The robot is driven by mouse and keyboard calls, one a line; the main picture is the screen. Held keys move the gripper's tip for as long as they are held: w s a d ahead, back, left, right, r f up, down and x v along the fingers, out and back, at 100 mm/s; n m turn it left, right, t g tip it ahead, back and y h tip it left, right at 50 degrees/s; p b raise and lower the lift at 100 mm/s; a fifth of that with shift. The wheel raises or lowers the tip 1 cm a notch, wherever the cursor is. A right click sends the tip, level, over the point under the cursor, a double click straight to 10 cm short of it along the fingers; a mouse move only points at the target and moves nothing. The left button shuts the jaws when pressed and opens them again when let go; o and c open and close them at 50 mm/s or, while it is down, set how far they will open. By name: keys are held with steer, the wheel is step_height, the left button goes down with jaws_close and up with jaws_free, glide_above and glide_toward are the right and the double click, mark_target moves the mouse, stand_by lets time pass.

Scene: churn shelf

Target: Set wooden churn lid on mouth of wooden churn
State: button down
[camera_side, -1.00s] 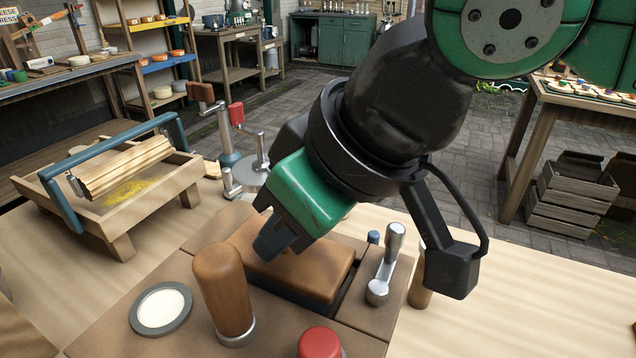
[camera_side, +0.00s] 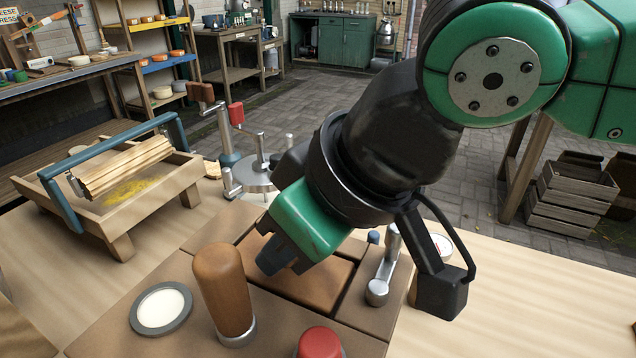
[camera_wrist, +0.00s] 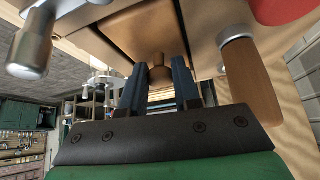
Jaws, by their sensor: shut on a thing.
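The wooden churn lid (camera_side: 312,290) is a flat brown rectangular panel. It lies in the rectangular mouth of the wooden churn (camera_side: 368,320), about level with the brown top around it, with a thin dark gap along its right side. My gripper (camera_side: 272,264) points down at the lid. In the wrist view, my gripper (camera_wrist: 159,80) is shut on the lid's round wooden knob, with the lid (camera_wrist: 150,28) just beyond the fingertips. The fingers and wrist hide the lid's far left part in the side view. The churn's inside is hidden.
An upright wooden handle (camera_side: 222,290), a red knob (camera_side: 319,343), a round white-centred port (camera_side: 161,309) and a metal crank (camera_side: 385,265) surround the lid. A wooden trough (camera_side: 115,190) stands left. The table's right side is mostly clear.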

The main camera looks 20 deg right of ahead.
steer(key=c, duration=0.5)
jaws_free()
steer(key=shift+c, duration=0.2)
steer(key=c, duration=0.4)
steer(key=shift+v, duration=3.3)
steer(key=w+d+f+m+h, duration=0.1)
steer(key=d+f, duration=0.3)
steer(key=d, duration=0.4)
steer(key=w+d+f+m+t+h, duration=0.1)
steer(key=w+d+f+m, duration=0.1)
steer(key=d+f, duration=0.3)
steer(key=w+d+f+m+h, duration=0.1)
steer(key=d+f+m, duration=0.3)
steer(key=d, duration=0.8)
steer(key=shift+w+d+f+t+h, duration=0.4)
steer(key=shift+w+f, duration=0.15)
